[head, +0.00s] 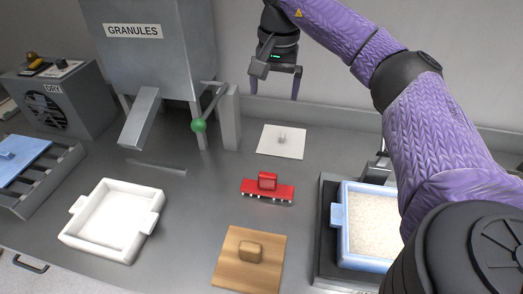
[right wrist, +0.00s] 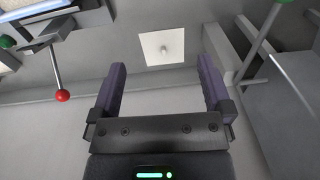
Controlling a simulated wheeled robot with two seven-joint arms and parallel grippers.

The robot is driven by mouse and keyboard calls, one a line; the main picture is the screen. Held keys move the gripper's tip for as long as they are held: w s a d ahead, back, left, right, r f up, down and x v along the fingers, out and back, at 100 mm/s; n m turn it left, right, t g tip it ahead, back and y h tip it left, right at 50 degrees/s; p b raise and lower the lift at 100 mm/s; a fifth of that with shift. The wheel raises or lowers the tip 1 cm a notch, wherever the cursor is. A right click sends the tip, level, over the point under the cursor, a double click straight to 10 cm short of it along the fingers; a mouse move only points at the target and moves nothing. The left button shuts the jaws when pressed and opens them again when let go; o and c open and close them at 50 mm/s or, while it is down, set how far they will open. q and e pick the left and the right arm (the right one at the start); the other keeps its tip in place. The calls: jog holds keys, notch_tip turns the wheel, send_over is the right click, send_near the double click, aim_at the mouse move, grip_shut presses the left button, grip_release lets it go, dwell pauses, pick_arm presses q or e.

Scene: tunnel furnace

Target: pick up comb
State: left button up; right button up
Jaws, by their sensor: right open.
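The comb is likely the red piece (head: 267,191) with a raised red handle and small white teeth along its front edge. It lies on the grey table near the middle of the head view. My right gripper (head: 275,92) is open and empty, high above the back of the table, behind the red piece and apart from it. In the right wrist view its two fingers (right wrist: 162,72) are spread, with a white square plate (right wrist: 160,46) beyond them. The red piece is not seen in that view. My left gripper is out of view.
A wooden board with a knob (head: 232,277) lies in front of the red piece. A white tray (head: 74,238) stands at left and a blue-rimmed tray of pale granules (head: 338,222) at right. The granules hopper (head: 160,75) with a green-knobbed lever (head: 198,125) stands behind left.

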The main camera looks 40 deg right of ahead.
jog(key=b, duration=1.3)
send_over(268, 174)
jog(key=shift+g, duration=0.3)
notch_tip(268, 174, down, 18)
jog(key=shift+d+r, duration=0.1)
jog(key=shift+r, duration=0.05)
jog(key=shift+f, duration=0.25)
jog(key=shift+f+b, duration=0.25)
jog(key=shift+b, duration=0.05)
jog(key=f+b, duration=0.2)
jog(key=f, duration=0.2)
jog(key=f+b, duration=0.1)
jog(key=f, duration=0.4)
jog(key=shift+a+b, duration=0.2)
jog(key=shift+b, duration=0.15)
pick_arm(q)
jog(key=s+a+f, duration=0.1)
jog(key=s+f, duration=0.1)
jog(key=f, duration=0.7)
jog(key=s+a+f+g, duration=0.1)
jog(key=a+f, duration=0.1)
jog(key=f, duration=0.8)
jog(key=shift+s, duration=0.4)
pick_arm(e)
jog(key=shift+r, duration=0.1)
